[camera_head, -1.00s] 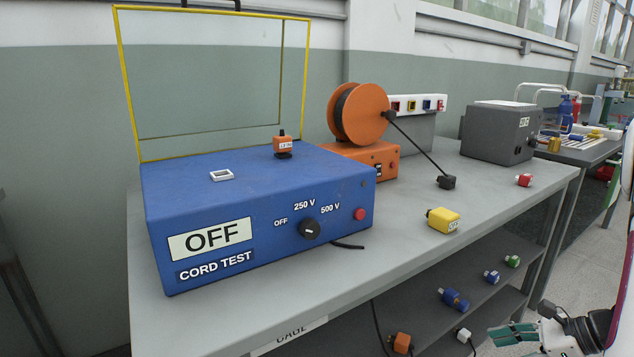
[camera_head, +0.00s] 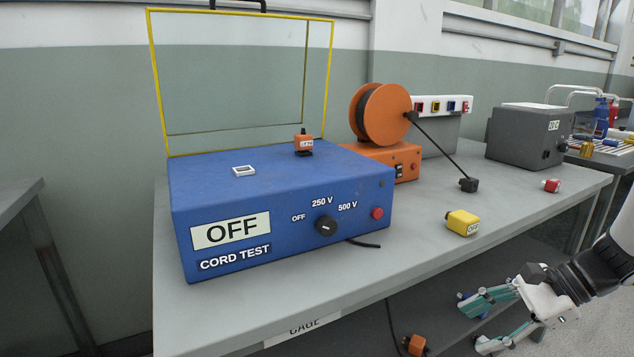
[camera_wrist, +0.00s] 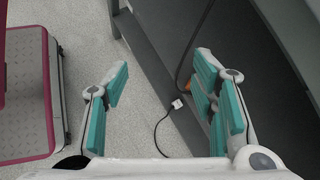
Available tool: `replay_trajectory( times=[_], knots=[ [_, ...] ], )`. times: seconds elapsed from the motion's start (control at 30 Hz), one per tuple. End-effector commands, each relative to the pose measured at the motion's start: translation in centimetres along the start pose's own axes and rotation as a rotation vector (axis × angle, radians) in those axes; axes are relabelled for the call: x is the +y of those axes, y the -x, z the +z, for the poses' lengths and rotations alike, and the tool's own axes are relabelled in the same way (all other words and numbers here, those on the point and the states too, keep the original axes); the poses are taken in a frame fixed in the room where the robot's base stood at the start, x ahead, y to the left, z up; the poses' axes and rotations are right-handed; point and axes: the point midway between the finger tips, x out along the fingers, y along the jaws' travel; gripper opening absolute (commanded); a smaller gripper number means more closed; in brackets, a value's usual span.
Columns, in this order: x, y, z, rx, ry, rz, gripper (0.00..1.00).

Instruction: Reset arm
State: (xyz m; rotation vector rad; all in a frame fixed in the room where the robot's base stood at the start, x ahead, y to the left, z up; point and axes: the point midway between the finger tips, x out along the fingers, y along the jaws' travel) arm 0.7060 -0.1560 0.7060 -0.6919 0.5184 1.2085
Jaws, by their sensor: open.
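My gripper (camera_head: 482,322) is at the lower right of the head view, in front of the bench's front edge and below the level of its top. Its teal-padded fingers are spread and nothing is between them. In the wrist view my gripper (camera_wrist: 165,98) is open over the speckled floor beside the dark shelf. A white plug end on a black cord (camera_wrist: 177,103) shows beyond the fingers, apart from them.
The bench (camera_head: 330,292) carries a blue cord tester (camera_head: 285,200) reading OFF, an orange reel (camera_head: 384,114), a yellow plug (camera_head: 462,222), a red plug (camera_head: 551,185) and a grey box (camera_head: 525,135). An orange plug (camera_head: 416,344) shows low down.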

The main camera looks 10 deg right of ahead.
Motion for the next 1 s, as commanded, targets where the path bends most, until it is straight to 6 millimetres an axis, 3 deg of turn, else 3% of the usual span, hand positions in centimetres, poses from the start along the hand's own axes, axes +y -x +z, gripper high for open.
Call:
replay_trajectory(
  times=[0.03, 0.2, 0.33, 0.5, 0.63, 0.8, 1.0],
  knots=[
    [0.5, -0.1, 2.8, 0.008, 0.089, 0.041, 0.52],
    [3.7, -0.6, 9.9, 0.039, 0.362, 0.190, 0.52],
    [7.0, -0.6, 14.0, 0.072, 0.569, 0.301, 0.52],
    [11.9, -0.2, 17.7, 0.128, 0.834, 0.444, 0.52],
    [15.6, 0.4, 19.1, 0.184, 1.033, 0.546, 0.52],
    [19.5, 1.4, 19.5, 0.262, 1.253, 0.657, 0.52],
    [22.1, 2.4, 19.1, 0.342, 1.428, 0.739, 0.52]
  ],
)
